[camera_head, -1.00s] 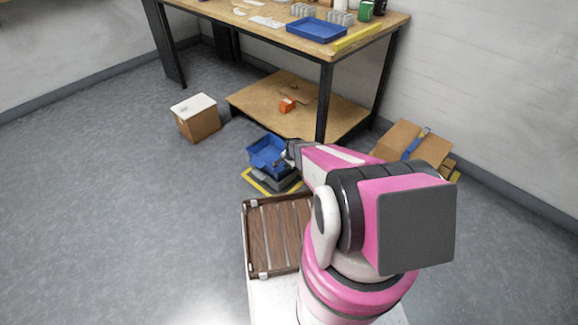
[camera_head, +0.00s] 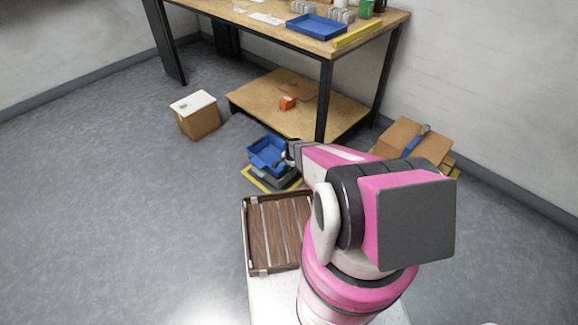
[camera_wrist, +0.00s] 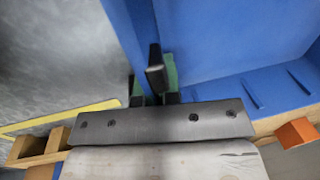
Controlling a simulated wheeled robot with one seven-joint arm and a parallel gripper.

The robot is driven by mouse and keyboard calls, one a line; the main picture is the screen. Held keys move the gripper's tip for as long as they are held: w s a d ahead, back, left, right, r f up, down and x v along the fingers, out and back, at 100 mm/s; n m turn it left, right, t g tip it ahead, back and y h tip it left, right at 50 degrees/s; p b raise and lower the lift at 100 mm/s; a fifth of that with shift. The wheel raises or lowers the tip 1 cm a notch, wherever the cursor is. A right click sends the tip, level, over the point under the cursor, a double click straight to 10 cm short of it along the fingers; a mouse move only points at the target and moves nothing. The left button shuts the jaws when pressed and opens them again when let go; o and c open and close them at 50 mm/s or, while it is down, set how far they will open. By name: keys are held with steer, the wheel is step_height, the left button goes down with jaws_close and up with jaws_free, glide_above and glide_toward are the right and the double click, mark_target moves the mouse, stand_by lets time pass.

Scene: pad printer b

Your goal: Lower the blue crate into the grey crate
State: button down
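The blue crate (camera_head: 262,157) is an open bin, held over the grey crate (camera_head: 287,181) near the table's foot. The grey crate shows only in part below and right of it, on a yellow-marked floor patch. I cannot tell whether the two crates touch. My gripper (camera_head: 291,153) is at the blue crate's right side. In the wrist view the blue crate (camera_wrist: 225,40) fills the right and top, and my gripper (camera_wrist: 157,75) has its dark fingers closed about its wall. The wrist view shows no clear sight of the grey crate.
A workbench (camera_head: 300,45) with a low wooden shelf (camera_head: 265,110) stands just behind. A white-topped box (camera_head: 198,116) is to the left. Cardboard boxes (camera_head: 430,150) lie at the right by the wall. A slatted wooden tray (camera_head: 278,235) is in front. The left floor is clear.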

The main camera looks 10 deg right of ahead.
steer(key=shift+f, duration=1)
steer(key=c, duration=1.4)
jaws_free()
steer(key=shift+r, duration=0.15)
steer(key=shift+s+d+r, duration=0.1)
steer(key=shift+r, duration=0.55)
steer(key=shift+s+d+r, duration=0.1)
steer(key=shift+r, duration=0.55)
